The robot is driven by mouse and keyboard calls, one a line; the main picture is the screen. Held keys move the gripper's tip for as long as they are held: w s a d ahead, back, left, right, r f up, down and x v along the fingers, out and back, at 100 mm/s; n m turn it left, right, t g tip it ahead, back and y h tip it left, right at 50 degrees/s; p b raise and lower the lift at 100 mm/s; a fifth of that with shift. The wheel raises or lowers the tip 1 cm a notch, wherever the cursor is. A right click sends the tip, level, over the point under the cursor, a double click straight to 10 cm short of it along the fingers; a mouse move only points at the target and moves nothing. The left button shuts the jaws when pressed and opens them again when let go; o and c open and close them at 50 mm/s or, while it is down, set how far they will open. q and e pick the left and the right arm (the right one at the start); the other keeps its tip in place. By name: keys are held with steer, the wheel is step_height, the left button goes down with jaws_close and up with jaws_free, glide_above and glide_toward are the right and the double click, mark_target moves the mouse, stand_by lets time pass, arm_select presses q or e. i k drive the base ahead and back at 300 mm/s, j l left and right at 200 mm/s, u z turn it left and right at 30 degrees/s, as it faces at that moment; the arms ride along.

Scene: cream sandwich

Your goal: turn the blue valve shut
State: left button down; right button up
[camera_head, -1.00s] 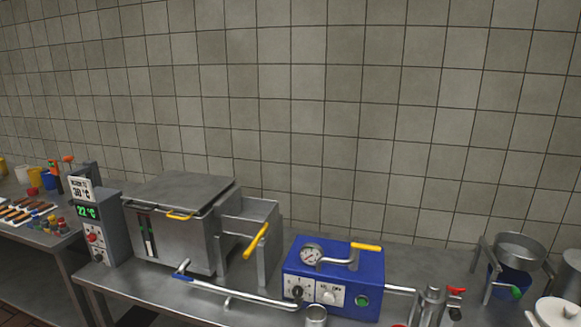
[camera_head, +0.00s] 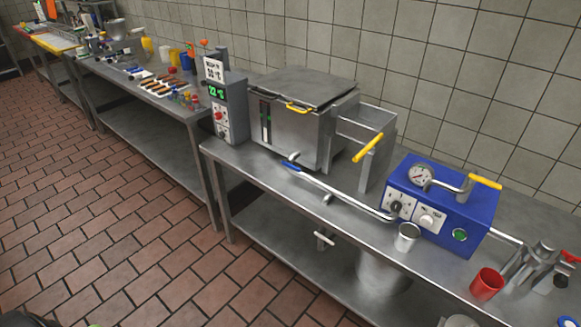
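A blue-handled valve (camera_head: 292,168) sits at the left end of a metal pipe (camera_head: 345,196) on the front of the steel table. The pipe runs right to a blue box (camera_head: 460,215) with a gauge, knobs and a yellow lever (camera_head: 485,182). The blue handle looks roughly in line with the pipe; I cannot tell its exact setting. A steel tank (camera_head: 295,135) with a lid stands just behind the valve. Neither of my grippers shows in this view.
A grey display unit (camera_head: 222,95) stands left of the tank. A yellow lever (camera_head: 368,148) juts from the tank's right side. The tiled floor (camera_head: 110,230) in front is clear.

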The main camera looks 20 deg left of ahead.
mark_target(285, 162)
steer(key=j+z, duration=0.45)
steer(key=j, duration=1.2)
